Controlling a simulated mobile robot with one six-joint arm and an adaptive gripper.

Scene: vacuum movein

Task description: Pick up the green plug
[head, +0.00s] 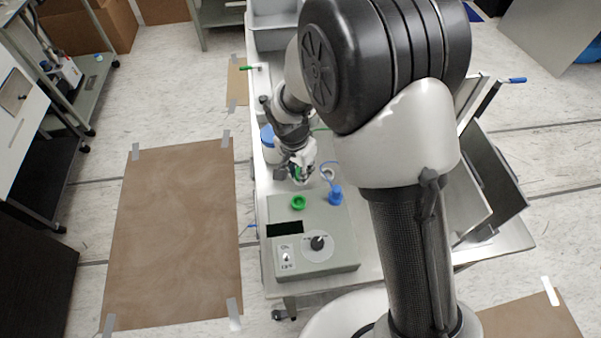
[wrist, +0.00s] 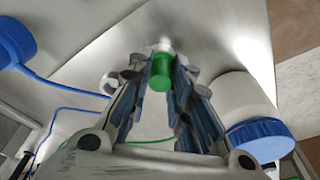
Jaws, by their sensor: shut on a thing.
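The green plug (wrist: 161,75) is between the fingertips of my gripper (wrist: 162,88) in the wrist view, with its pale end pointing away from the palm. My gripper (head: 303,174) is shut on it. In the head view only a little green shows at the fingertips, just behind the grey control box (head: 335,240). A green ring-shaped socket (head: 298,202) is on the box top, in front of the gripper. A blue plug (head: 335,194) stands at the box's right rear, its blue cable running back.
A white jar with a blue lid (wrist: 262,136) stands close beside my gripper; it also shows in the head view (head: 268,138). A grey bin (head: 272,32) is at the table's far end. Metal panels (head: 490,180) stand right of my arm. Brown floor sheets lie left.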

